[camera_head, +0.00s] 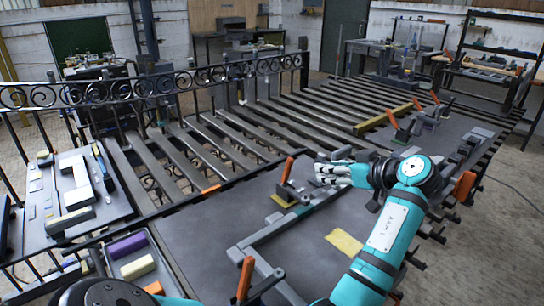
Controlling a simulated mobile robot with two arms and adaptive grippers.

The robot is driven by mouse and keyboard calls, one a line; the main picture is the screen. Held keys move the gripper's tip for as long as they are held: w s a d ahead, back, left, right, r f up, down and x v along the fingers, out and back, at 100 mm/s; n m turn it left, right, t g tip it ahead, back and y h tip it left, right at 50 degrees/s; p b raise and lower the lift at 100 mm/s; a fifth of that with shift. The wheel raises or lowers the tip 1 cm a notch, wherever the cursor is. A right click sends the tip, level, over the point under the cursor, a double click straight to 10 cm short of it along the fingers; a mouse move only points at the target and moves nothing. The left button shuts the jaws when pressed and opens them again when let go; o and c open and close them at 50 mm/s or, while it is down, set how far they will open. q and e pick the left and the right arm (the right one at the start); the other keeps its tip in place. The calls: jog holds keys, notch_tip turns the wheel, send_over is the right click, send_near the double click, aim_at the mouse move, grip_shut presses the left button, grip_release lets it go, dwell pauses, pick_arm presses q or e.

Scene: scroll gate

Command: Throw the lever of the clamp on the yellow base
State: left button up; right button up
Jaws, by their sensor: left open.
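A clamp (291,190) with an upright orange lever (287,169) stands on a small yellow base (283,201) at the middle of the dark table. A small gap shows between the fingers and the lever. The gripper is open, with nothing seen in it. My right gripper is not in view.
Other orange-levered clamps stand at the front (245,278), right (464,187) and back (391,119). A flat yellow plate (345,242) lies on the table (205,238). A black scroll gate panel (150,85) rises at the left. A tray (140,268) holds purple and cream blocks.

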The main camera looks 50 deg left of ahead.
pick_arm(q)
jog(key=p, duration=0.1)
send_near(292, 165)
jog(key=p+x, duration=0.2)
jog(key=x, duration=0.8)
jog(key=shift+a, duration=0.4)
jog(key=shift+a+f, duration=0.15)
jog(key=shift+a, duration=0.05)
jog(key=shift+c, duration=0.2)
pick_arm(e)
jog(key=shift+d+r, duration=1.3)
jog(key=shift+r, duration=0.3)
pick_arm(q)
grip_shut()
